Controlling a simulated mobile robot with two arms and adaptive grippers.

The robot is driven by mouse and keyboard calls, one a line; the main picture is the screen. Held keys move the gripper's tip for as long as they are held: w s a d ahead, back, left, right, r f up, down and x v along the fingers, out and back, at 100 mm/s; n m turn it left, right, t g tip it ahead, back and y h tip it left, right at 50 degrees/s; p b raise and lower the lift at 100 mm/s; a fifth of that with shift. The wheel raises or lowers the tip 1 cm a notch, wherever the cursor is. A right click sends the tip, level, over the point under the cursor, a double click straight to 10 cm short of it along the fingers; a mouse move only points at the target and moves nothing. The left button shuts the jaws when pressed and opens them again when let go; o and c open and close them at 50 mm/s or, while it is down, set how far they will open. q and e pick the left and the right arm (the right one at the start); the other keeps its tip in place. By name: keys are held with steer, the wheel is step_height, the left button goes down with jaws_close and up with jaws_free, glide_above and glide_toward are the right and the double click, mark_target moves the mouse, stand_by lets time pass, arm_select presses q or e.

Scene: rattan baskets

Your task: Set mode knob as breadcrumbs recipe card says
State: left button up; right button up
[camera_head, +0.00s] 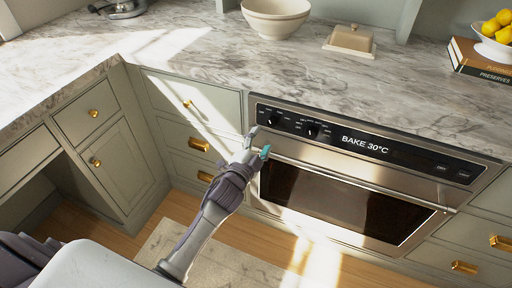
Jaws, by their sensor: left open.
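The built-in oven (370,155) has a black control panel with two knobs at its left end. The left knob (275,120) and the right knob (311,131) each have small markings around them, too small to read. The lit display (365,144) reads "BAKE 30°C". My left gripper (258,143) is open and empty, just below and left of the left knob, with one fingertip close to the panel's left end. I cannot tell whether it touches anything. My right gripper is not in view. I see no recipe card.
The oven handle (350,180) runs below the panel, near my left gripper. Above, the marble counter (200,70) holds a cream bowl (275,18), a butter dish (350,40), and books (480,62) under a bowl of lemons. Drawers with brass pulls flank the oven.

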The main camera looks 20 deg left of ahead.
arm_select(q)
steer(key=shift+s+a, duration=0.1)
steer(key=shift+s, duration=1.55)
steer(key=s+f+n+g+p, duration=0.1)
steer(key=s+f+n+g, duration=0.15)
steer(key=s+f, duration=0.6)
steer(key=s+a+f+n+g+p, duration=0.1)
steer(key=s+f+g, duration=0.2)
steer(key=f, duration=1)
steer(key=s+f+n+g+p, duration=0.1)
steer(key=s+f+n+g, duration=0.3)
steer(key=f, duration=0.7)
steer(key=s+f+g+p, duration=0.1)
steer(key=s+f, duration=0.3)
steer(key=s, duration=0.7)
steer(key=s+a+f+n+g, duration=0.1)
steer(key=s+f+g, duration=0.2)
steer(key=s, duration=0.8)
steer(key=s+a+f+n+g+y+p, duration=0.1)
steer(key=s+f+g, duration=0.2)
steer(key=s, duration=0.8)
step_height(320, 180, down, 3)
steer(key=shift+r+p, duration=0.15)
steer(key=shift+p, duration=0.15)
steer(key=shift+s, duration=0.1)
